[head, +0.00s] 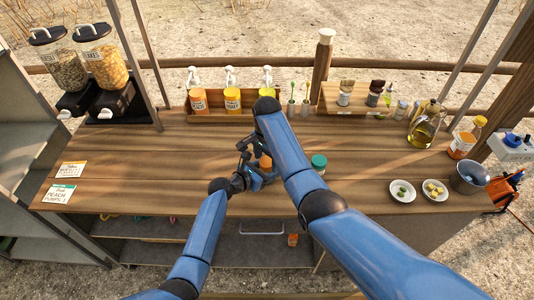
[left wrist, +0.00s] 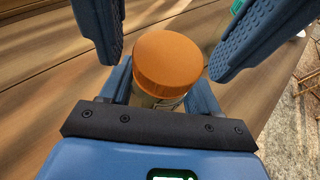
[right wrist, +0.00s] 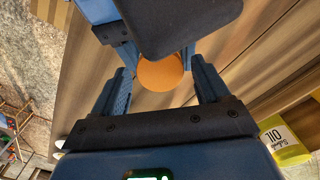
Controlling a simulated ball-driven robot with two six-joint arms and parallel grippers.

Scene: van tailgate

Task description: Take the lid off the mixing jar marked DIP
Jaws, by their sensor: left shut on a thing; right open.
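A jar with an orange lid (head: 265,161) stands on the wooden counter, partly hidden by my arms. In the left wrist view, the orange lid (left wrist: 168,62) sits on the jar (left wrist: 160,101), whose label is mostly hidden and unreadable. My left gripper (head: 254,178) is shut on the jar's body, below the lid. My right gripper (head: 250,152) is open, with its fingers on either side of the lid; I cannot tell whether they touch it. In the right wrist view, the lid (right wrist: 161,74) shows between the right fingertips.
A jar with a green lid (head: 319,161) stands close to the right. A rack of pump bottles (head: 232,98) is behind. Two small bowls (head: 403,191) and an oil bottle (head: 426,125) stand at the right.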

